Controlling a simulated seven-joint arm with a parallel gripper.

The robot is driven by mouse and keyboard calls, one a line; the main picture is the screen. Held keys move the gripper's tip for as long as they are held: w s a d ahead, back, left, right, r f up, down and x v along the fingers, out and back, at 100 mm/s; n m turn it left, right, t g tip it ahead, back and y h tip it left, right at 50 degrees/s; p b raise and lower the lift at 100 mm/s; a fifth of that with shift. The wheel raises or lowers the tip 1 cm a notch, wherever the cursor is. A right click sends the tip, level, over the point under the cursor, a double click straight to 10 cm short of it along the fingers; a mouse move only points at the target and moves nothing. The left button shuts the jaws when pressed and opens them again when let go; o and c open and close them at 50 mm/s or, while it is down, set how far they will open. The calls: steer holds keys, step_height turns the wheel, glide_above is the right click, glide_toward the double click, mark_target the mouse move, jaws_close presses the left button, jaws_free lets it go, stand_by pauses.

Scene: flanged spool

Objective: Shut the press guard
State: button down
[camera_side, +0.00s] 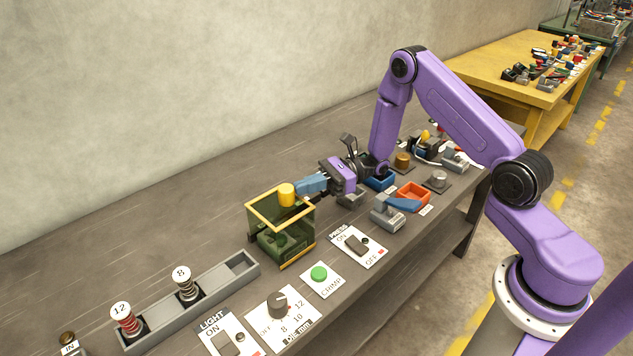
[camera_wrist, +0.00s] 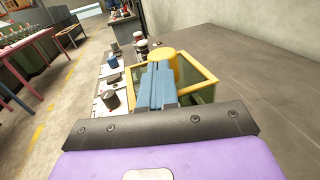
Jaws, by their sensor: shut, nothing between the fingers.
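The press guard (camera_side: 257,220) is a see-through green box with a yellow rim, around a green press body (camera_side: 277,247). A yellow knob (camera_side: 287,195) stands at its upper rim. The rim (camera_wrist: 205,86) and knob (camera_wrist: 163,57) also show in the wrist view. My gripper (camera_side: 301,187) is shut and empty, its blue fingers level with the knob and right beside it. In the wrist view the fingertips (camera_wrist: 158,67) cover part of the knob. I cannot tell whether they touch it, or how far open the guard is.
A press switch plate (camera_side: 358,246), green crimp button (camera_side: 319,273) and die dial (camera_side: 279,302) lie along the bench front. Blue and orange bins (camera_side: 413,194) crowd under my arm. The bench behind the guard is clear.

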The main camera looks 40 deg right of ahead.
steer(key=v, duration=1.4)
steer(key=s+a+r+n+g+h, duration=0.3)
steer(key=s+a+n+g+h, duration=0.1)
steer(key=s+a+n+g, duration=0.25)
steer(key=s+a+r+n+g+h, duration=0.35)
steer(key=s+a+n+g, duration=0.25)
steer(key=s+n, duration=0.2)
steer(key=s+d+r+n+t+h, duration=0.1)
steer(key=s+r+n+t+h, duration=0.1)
steer(key=s+n+t+h, duration=0.2)
steer(key=s+d+r+n+t+h, duration=0.1)
steer(key=s+n+h, duration=0.4)
steer(key=s+n, duration=0.5)
steer(key=shift+s+r+n+t, duration=0.25)
steer(key=shift+r+n+t, duration=0.3)
steer(key=shift+n+t, duration=1.45)
steer(key=shift+d+n+g+h, duration=0.1)
steer(key=shift+n+g+h, duration=0.15)
steer(key=shift+n+g, duration=0.4)
